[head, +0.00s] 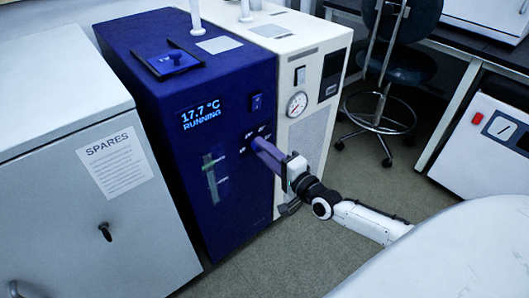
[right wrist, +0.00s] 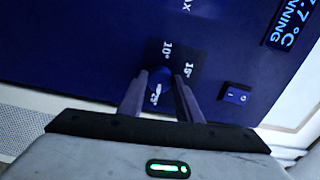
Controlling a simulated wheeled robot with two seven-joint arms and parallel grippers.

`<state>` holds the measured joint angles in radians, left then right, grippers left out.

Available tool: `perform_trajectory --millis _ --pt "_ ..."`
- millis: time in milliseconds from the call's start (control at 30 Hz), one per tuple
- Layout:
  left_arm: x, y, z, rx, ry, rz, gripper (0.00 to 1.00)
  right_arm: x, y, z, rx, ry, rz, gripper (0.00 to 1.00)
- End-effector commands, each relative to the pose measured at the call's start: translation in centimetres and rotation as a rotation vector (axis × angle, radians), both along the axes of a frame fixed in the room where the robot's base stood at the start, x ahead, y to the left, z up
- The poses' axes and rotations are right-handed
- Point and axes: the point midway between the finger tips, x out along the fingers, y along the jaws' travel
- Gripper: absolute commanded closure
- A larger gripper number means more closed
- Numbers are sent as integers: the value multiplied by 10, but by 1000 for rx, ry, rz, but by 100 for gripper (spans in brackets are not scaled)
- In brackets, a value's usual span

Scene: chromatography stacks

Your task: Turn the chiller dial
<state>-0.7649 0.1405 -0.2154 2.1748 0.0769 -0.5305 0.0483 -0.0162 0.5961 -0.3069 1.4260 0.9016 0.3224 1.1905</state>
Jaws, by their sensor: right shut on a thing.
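The chiller (head: 225,95) is a dark blue cabinet, its display (head: 200,114) reading 17.7 °C RUNNING. Its dial (right wrist: 160,76) is a small dark blue knob on the front panel, with white marks such as 10° and 15° around it in the right wrist view. My right gripper (head: 259,147) reaches the panel from the right in the head view, its purple-grey fingers at the dial. In the right wrist view the right gripper (right wrist: 159,88) has one finger on each side of the knob, shut on it. The fingers hide most of the dial in the head view. My left gripper is not in view.
A rocker switch (head: 256,103) sits above the dial. A cream unit with a gauge (head: 297,104) stands right of the chiller, and a grey SPARES cabinet (head: 60,150) stands left. A stool (head: 385,120) is behind. Floor (head: 260,262) in front of the chiller is clear.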

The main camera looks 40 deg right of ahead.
Motion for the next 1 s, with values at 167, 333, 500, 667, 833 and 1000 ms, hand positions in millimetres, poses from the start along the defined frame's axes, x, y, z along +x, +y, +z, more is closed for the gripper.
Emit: perform_trajectory --millis 167,333,500,667,833,1000 --pt "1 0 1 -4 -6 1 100 -1 1 -2 64 8 2 91" --pt "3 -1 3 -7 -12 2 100 -1 1 -1 92 11 1 91" --pt "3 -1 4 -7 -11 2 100 -1 1 -1 101 12 1 91" --pt "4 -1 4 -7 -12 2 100 -1 1 -1 101 12 1 91" --pt "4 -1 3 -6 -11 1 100 -1 1 -1 101 11 1 59" --pt "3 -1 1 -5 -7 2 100 0 0 -1 100 10 1 50"
